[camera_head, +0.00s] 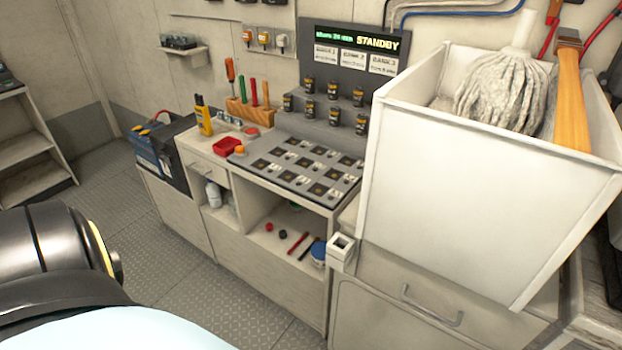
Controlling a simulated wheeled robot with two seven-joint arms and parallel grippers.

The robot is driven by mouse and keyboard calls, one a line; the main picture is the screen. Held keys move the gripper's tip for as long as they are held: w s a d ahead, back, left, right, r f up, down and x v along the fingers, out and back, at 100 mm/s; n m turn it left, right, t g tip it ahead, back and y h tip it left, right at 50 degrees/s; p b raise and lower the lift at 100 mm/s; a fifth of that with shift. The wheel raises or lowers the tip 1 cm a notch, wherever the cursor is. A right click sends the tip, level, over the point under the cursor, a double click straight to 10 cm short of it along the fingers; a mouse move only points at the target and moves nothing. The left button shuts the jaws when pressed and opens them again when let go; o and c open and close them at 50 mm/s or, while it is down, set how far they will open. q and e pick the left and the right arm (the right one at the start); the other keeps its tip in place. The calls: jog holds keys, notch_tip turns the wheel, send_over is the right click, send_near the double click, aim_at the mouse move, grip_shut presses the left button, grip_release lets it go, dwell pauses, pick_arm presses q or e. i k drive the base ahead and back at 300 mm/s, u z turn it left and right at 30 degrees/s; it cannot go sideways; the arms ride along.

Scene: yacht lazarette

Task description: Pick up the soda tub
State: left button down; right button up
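A small blue tub (319,256) with a pale top stands in the open lower shelf of the bench, at its right end. It may be the soda tub; I cannot read any label on it. The right side wall of the shelf is close beside it. Neither of my grippers shows in the head view.
Red and dark rods (299,243) and small caps lie left of the tub. A white spray bottle (213,194) stands in the left compartment. A large white bin (470,170) with a mop and a wooden handle overhangs the right. The plated floor (180,255) in front is clear.

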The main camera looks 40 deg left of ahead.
aim_at(317, 251)
jog(key=u, duration=1.1)
jog(key=k, duration=0.2)
